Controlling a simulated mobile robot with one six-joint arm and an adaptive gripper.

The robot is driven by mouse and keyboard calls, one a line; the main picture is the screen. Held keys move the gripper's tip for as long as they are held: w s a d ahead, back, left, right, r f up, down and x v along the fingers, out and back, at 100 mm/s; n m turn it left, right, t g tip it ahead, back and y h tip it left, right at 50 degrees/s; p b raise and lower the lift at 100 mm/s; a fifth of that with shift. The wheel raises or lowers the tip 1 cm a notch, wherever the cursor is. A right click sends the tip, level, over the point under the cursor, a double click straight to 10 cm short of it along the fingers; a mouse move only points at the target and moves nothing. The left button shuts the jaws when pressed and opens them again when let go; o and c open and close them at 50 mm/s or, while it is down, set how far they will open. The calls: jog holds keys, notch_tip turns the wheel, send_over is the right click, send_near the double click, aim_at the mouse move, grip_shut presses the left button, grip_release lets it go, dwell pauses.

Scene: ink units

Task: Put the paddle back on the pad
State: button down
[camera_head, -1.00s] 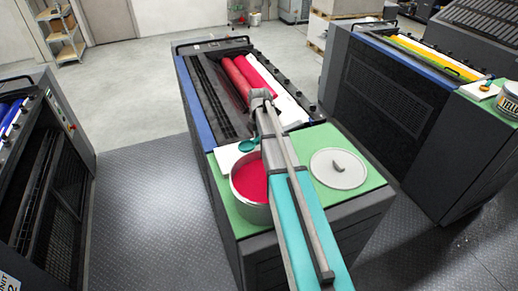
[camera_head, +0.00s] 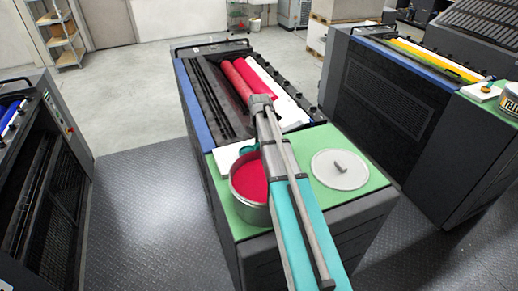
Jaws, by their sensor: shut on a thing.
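The pot is open and grey, with red ink inside. A small teal piece (camera_head: 250,149) shows just behind the pot's rim, beside my arm. I cannot tell if it is part of my wrist or something else. My arm reaches from the bottom over the unit and hides the area right of the pot. I cannot make out my gripper or the paddle; both seem hidden behind the arm.
A pale round lid (camera_head: 340,170) with a small grey piece on it lies right of my arm on the green top (camera_head: 375,178). Red rollers (camera_head: 240,80) are behind.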

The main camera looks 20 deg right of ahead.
jog(key=shift+f, duration=0.45)
jog(key=shift+c, duration=2.3)
grip_release()
jog(key=shift+r, duration=0.25)
notch_tip(320, 180, up, 12)
jog(key=p, duration=1.2)
jog(key=shift+f, duration=0.1)
jog(key=s+a+m, duration=0.7)
jog(key=s+m, duration=0.3)
jog(key=s, duration=0.1)
jog(key=s+a+m, duration=0.8)
jog(key=s+m, duration=0.3)
jog(key=shift+s+a+m, duration=0.25)
jog(key=shift+s+m, duration=0.05)
jog(key=shift+s, duration=0.05)
